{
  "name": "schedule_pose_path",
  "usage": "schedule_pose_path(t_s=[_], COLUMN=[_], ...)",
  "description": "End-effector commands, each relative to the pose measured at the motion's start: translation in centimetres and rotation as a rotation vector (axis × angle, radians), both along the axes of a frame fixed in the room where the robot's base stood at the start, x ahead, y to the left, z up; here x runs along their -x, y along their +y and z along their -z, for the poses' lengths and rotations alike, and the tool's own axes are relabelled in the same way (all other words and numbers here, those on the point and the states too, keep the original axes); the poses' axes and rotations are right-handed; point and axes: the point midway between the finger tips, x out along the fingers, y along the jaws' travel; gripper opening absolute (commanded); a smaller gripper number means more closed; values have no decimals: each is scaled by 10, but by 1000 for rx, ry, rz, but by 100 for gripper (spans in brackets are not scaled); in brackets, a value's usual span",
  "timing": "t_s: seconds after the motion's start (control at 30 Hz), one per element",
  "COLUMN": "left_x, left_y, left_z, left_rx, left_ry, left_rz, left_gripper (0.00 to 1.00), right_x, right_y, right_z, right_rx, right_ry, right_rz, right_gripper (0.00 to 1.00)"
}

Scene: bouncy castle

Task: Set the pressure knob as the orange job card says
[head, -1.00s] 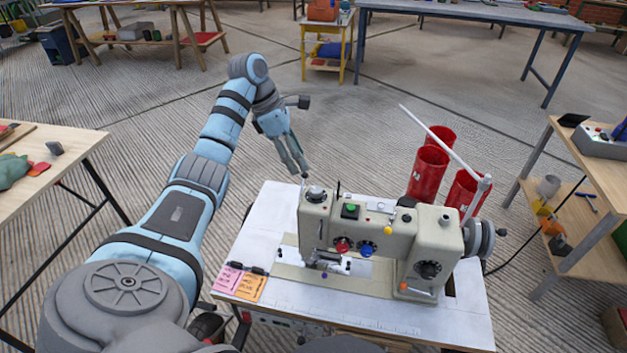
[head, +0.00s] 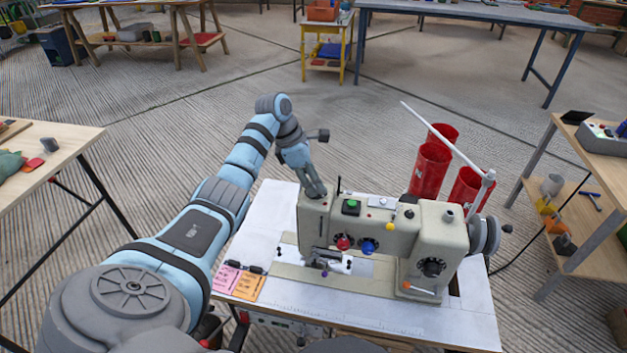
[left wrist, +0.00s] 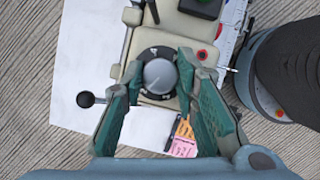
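The beige sewing machine (head: 345,220) stands on a white-topped table. The grey round pressure knob (left wrist: 159,76) sits on a dark marked dial on its left top end; a pale pointer line shows on the knob, but the dial marks are too small to read. My left gripper (head: 316,192) points down over that end and hides the knob in the head view. In the left wrist view its open fingers (left wrist: 160,68) stand either side of the knob, with gaps. The orange job card (head: 248,287) lies at the table's front left; its writing is not legible.
A pink card (head: 225,278) lies left of the orange one. Red (head: 343,242) and blue (head: 368,246) knobs are on the machine's front. Red thread cones (head: 430,168) and a slanted white rod (head: 445,138) stand behind it. Floor left of the table is clear.

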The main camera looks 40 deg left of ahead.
Motion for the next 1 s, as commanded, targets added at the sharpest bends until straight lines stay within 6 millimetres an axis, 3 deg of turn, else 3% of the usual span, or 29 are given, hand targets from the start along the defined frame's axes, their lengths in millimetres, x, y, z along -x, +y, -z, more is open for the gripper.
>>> schedule_pose_path(t_s=[0.37,0.67,0.87,1.0], left_x=[0,-1,-2,-1], left_y=[0,-1,-2,-2], left_z=[1,2,4,4], left_rx=[4,6,7,7], left_ry=[2,2,1,2], left_rz=[45,224,369,439], left_gripper=[0,0,0,0], right_x=[0,0,-1,-30], right_y=[1,-1,-7,-5], right_z=[2,13,30,36], right_rx=[-1,3,13,5], right_ry=[1,0,-2,-55], right_rz=[0,-5,-15,2], right_gripper=[40,40,40,40])
